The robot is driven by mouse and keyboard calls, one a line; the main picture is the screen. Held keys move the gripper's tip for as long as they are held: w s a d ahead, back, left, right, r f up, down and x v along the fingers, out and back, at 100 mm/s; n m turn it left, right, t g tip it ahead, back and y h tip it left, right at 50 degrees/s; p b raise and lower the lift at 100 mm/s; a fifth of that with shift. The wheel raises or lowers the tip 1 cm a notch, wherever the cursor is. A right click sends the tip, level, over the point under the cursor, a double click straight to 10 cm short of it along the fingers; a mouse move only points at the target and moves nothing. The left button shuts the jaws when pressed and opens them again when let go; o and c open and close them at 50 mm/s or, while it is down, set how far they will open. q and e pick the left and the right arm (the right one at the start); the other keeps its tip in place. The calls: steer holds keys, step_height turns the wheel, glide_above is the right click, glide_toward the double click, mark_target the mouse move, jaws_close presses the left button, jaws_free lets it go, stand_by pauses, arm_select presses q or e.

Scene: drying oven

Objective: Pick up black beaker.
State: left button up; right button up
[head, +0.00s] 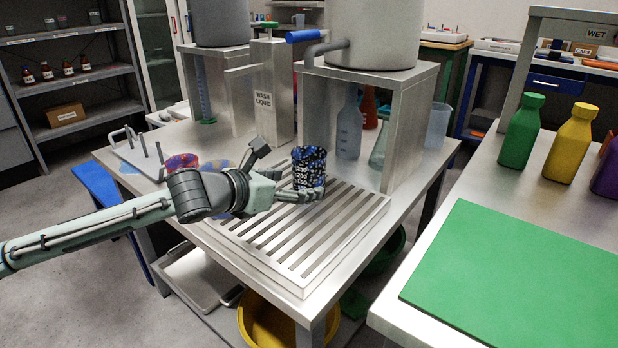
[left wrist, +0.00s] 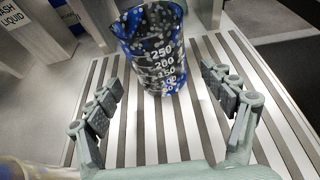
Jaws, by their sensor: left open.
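The black beaker (head: 308,167), speckled blue and white with white volume marks, stands upright on the slatted metal drain rack (head: 290,262). In the left wrist view the beaker (left wrist: 152,50) is ahead of the fingers, near the top centre. My left gripper (head: 300,192) is low over the rack beside the beaker. In the left wrist view the left gripper (left wrist: 160,90) is open, its fingers spread wide on either side with bare slats between them. The beaker looks a little beyond the fingertips. My right gripper is not in view.
A metal stand (head: 399,95) with a large grey tank rises behind the rack. The wash liquid dispenser (head: 272,92) is behind the beaker. A red and blue speckled vessel (head: 182,162) is left of my gripper. A green mat (head: 500,270) lies on the right table.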

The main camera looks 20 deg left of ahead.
mark_target(309, 181)
arm_select(q)
steer(key=x, duration=0.5)
steer(key=shift+w+f, duration=0.1)
steer(key=c, duration=1.5)
steer(key=shift+o, duration=0.2)
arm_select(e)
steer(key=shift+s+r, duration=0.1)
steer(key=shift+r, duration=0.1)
